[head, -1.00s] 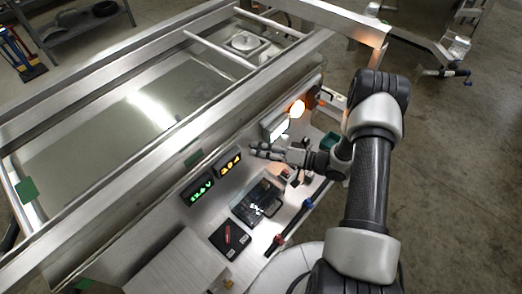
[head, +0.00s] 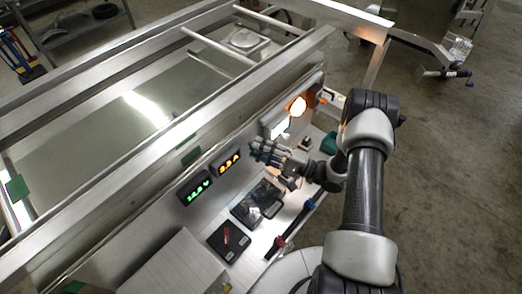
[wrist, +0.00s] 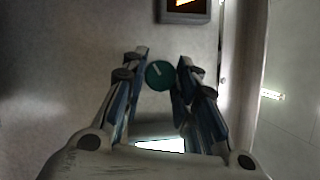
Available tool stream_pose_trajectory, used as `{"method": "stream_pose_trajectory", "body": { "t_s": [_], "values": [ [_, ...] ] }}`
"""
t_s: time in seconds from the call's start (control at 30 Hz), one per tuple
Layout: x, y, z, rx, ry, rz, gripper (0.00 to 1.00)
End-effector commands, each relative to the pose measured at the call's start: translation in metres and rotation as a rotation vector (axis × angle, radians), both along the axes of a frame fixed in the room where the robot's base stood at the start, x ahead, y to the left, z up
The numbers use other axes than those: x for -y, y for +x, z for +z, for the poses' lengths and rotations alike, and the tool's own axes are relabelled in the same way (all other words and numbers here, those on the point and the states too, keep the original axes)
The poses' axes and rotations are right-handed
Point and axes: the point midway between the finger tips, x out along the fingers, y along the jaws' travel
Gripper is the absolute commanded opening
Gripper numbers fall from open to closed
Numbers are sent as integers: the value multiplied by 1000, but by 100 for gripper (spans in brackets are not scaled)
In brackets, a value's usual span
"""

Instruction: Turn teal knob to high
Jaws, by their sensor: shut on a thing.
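The teal knob (wrist: 160,75) is on a grey wall panel, between my two fingers in the wrist view. It is round and has a short pale mark, tilted, on its face. My gripper (wrist: 162,62) is shut on it, with a fingertip close against each side. In the head view my gripper (head: 257,150) reaches left to the panel under the trailer rail, just right of the amber display (head: 229,163). The knob is hidden behind the fingers there. Part of that display (wrist: 185,8) shows at the top of the wrist view.
A green display (head: 195,190) is left of the amber one. On the bench are a dark flat device (head: 258,200), a black box with a red lever (head: 229,240) and a green box (head: 330,143). A lit orange lamp (head: 298,105) is beyond my gripper.

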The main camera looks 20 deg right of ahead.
Motion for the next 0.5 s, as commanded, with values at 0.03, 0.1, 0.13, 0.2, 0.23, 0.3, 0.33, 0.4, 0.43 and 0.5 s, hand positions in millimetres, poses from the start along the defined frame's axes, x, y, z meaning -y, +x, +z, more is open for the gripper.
{"method": "stream_pose_trajectory", "body": {
  "t_s": [0.03, 0.1, 0.13, 0.2, 0.23, 0.3, 0.33, 0.4, 0.43, 0.5],
  "values": [
    [0, 0, 0, -6, 12, -1, 4],
    [0, 0, 0, -15, 25, -1, 4],
    [0, 0, 0, -17, 29, -2, 4],
    [0, 0, 0, -21, 35, -1, 4],
    [0, 0, 0, -24, 37, -2, 4],
    [0, 0, 1, -25, 41, -2, 4],
    [0, 0, 1, -26, 41, -2, 4],
    [0, 0, 1, -26, 42, -2, 4],
    [0, 0, 1, -26, 41, -2, 4],
    [0, 0, 1, -26, 41, -2, 4]
  ]
}}
